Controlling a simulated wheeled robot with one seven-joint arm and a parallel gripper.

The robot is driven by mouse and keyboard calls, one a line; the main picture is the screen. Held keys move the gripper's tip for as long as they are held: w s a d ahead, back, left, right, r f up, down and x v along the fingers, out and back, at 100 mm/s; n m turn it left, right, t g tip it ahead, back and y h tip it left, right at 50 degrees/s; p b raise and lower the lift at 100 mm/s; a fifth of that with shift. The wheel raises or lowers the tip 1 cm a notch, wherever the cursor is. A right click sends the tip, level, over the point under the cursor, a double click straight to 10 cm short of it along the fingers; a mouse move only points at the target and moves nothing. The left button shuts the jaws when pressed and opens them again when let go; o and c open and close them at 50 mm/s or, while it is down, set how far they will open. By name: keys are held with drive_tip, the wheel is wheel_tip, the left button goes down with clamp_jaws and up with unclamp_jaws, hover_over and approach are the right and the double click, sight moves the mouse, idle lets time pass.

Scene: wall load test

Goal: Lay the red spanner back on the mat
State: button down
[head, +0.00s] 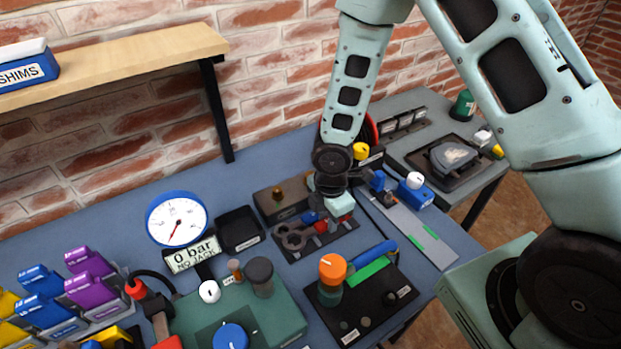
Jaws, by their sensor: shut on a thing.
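My gripper (333,204) points down over the right part of a dark mat (326,240) near the middle of the bench. It is shut on the red spanner (321,227), whose red parts show just below and beside the fingers. The gripper hides much of the spanner. A grey open-ended spanner (290,239) lies on the mat at left, and a blue handle (310,217) shows beside the gripper. I cannot tell whether the red spanner touches the mat.
A brown box (277,202) stands behind the mat, and a black bin (238,230) to its left. A gauge (177,219) stands farther left. A black board with an orange-topped knob (333,268) is in front. A grey rail with green marks (425,238) lies right.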

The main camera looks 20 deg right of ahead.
drive_tip(key=shift+f, duration=0.2)
drive_tip(key=shift+f+b, duration=1.1)
drive_tip(key=c, duration=0.8)
unclamp_jaws()
drive_tip(key=shift+r+p, duration=3.65)
drive_tip(key=shift+r, duration=0.35)
drive_tip(key=shift+r, duration=0.1)
